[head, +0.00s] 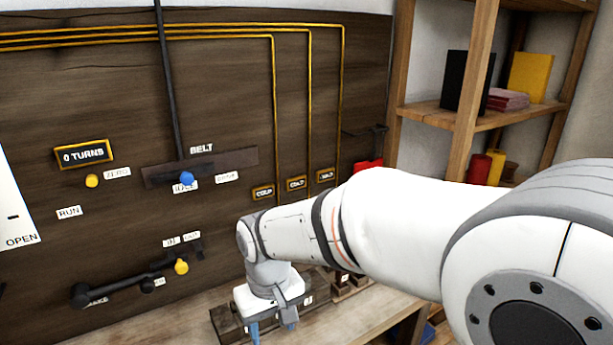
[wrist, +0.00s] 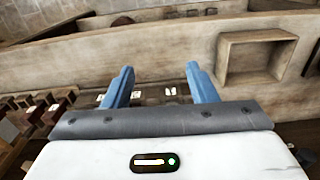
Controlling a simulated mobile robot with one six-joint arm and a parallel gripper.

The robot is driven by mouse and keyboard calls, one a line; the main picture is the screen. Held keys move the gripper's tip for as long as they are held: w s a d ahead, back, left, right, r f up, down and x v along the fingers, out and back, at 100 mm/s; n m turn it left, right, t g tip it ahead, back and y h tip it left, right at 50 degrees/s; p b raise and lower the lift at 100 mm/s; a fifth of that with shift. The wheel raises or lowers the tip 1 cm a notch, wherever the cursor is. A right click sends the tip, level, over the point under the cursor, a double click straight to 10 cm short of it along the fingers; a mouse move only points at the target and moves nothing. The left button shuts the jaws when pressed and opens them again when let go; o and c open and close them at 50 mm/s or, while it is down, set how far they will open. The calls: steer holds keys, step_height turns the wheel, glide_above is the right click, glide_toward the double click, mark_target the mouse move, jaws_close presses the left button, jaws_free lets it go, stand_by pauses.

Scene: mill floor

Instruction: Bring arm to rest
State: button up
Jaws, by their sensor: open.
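My arm (head: 390,232) reaches from the right of the head view toward the wooden panel, with its wrist bent down. My gripper (head: 272,328) points down over a dark block holder on the bench (head: 350,322). Its blue fingers also show in the wrist view (wrist: 160,85), apart, with nothing between them. The fingertips are partly cut off by the head view's lower edge.
The dark wooden panel (head: 120,125) carries a belt lever with a blue knob (head: 186,179), a yellow-knobbed lever (head: 181,267) and a "0 TURNS" sign (head: 83,155). Shelves (head: 440,113) stand at right. An open wooden box (wrist: 253,58) shows in the wrist view.

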steer(key=s+d+r+m+t, duration=0.1)
steer(key=s+d+m, duration=0.2)
steer(key=d, duration=0.7)
steer(key=s+d+r+m+t, duration=0.1)
steer(key=s+d+r+m, duration=0.1)
steer(key=d, duration=0.9)
steer(key=shift+s+d+m+t, duration=0.3)
steer(key=shift+s+m, duration=0.2)
steer(key=shift+s, duration=0.45)
steer(key=shift+c, duration=0.5)
steer(key=shift+c, duration=0.8)
steer(key=shift+a, duration=0.1)
steer(key=shift+c, duration=0.4)
